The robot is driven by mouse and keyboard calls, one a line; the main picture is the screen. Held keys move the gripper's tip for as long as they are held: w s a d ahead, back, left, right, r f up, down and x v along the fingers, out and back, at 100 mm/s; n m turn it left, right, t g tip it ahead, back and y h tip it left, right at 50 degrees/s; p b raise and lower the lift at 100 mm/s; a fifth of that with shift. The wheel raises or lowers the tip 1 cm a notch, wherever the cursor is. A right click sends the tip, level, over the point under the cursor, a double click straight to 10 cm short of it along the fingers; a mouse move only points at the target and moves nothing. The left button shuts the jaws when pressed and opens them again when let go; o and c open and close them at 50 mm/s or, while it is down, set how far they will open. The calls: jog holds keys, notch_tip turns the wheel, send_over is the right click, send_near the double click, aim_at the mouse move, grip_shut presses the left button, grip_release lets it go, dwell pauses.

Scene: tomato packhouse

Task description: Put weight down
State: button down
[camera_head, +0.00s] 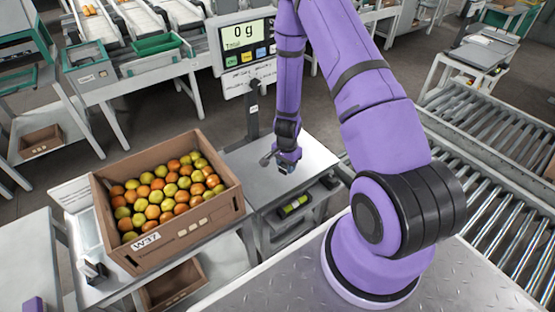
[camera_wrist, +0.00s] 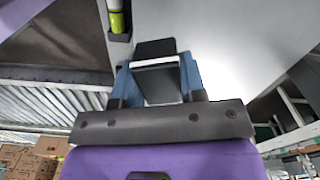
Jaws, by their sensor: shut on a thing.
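My gripper (camera_head: 287,168) is small in the head view, above the bare metal scale plate (camera_head: 318,158). In the wrist view its two blue fingers (camera_wrist: 158,80) are shut on a dark block with a pale grey face, the weight (camera_wrist: 158,78). The plate also shows in the wrist view (camera_wrist: 235,45), beyond the weight. The gap between weight and plate is hard to judge. The scale display (camera_head: 243,45) reads 0 g. In the head view the weight is too small to make out clearly.
The display post (camera_head: 252,115) rises behind the plate's left part. A green-yellow item (camera_head: 293,206) lies below the plate's front. Roller conveyors (camera_head: 480,125) run at right.

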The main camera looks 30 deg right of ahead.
jog(key=s+m, duration=0.1)
jog(key=s+d+f+m, duration=0.2)
jog(key=shift+s+d+f, duration=0.1)
jog(key=shift+s+f, duration=0.1)
jog(key=shift+s, duration=0.15)
jog(key=w, duration=0.5)
jog(key=w+d+f, duration=0.1)
jog(key=w, duration=0.4)
jog(key=w+d, duration=0.1)
jog(key=w, duration=0.4)
jog(key=shift+w+d+f, duration=0.2)
jog(key=shift+w+f, duration=0.15)
jog(key=shift+f, duration=1.65)
jog(key=c, duration=0.7)
grip_release()
jog(key=shift+f, duration=0.1)
